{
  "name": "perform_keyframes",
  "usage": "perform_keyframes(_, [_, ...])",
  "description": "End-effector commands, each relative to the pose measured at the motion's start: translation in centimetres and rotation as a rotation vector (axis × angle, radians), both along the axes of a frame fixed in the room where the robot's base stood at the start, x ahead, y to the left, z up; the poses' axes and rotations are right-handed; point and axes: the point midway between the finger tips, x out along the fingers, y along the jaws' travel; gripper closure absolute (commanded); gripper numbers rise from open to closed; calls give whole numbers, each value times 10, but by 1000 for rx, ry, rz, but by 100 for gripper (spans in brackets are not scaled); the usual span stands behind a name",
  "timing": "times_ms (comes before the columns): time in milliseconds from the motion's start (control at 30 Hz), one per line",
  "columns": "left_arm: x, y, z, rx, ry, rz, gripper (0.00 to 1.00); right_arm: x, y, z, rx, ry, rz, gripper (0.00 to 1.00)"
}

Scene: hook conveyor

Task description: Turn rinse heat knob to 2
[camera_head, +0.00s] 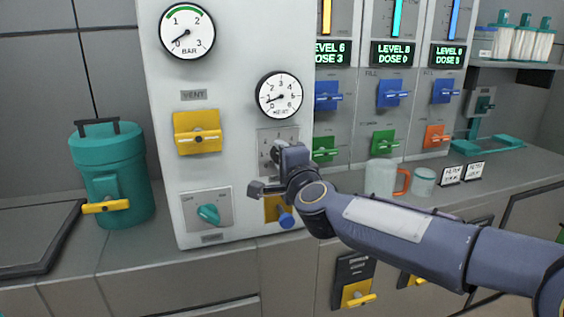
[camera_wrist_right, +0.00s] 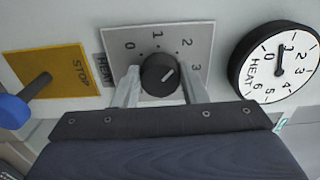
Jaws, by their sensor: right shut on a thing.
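The dark round heat knob (camera_wrist_right: 158,75) sits on a grey plate (camera_wrist_right: 203,40) marked 0 to 3, with HEAT beside it. Its white mark points up and right, roughly toward the 2. My right gripper (camera_wrist_right: 160,86) is shut on the knob, one finger on each side. In the head view my right gripper (camera_head: 276,155) is at the white panel under the heat dial (camera_head: 279,95) and hides the knob. The heat dial also shows in the right wrist view (camera_wrist_right: 262,82), its needle near 1. My left gripper is not in view.
A yellow STOP plate with a blue-tipped lever (camera_wrist_right: 38,86) is beside the heat plate. A yellow VENT valve (camera_head: 197,132) and a teal knob (camera_head: 208,214) are left on the panel. A teal canister (camera_head: 113,170) and a clear mug (camera_head: 380,178) stand on the counter.

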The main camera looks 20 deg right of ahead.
Motion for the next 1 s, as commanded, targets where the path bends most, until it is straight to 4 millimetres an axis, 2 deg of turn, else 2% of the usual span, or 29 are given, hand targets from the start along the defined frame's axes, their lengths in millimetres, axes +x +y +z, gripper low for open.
perform_keyframes(533, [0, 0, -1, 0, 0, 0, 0, 0, -1, -1, 25, 3, -2, 84])
perform_keyframes(567, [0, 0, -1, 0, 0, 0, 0, 0, -1, -1, 25, 3, -2, 59])
perform_keyframes(700, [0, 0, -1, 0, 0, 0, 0, 0, -1, -1, 24, 3, -1, 40])
perform_keyframes(1000, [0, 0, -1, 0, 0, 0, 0, -1, 0, 0, 24, 1, 0, 40])
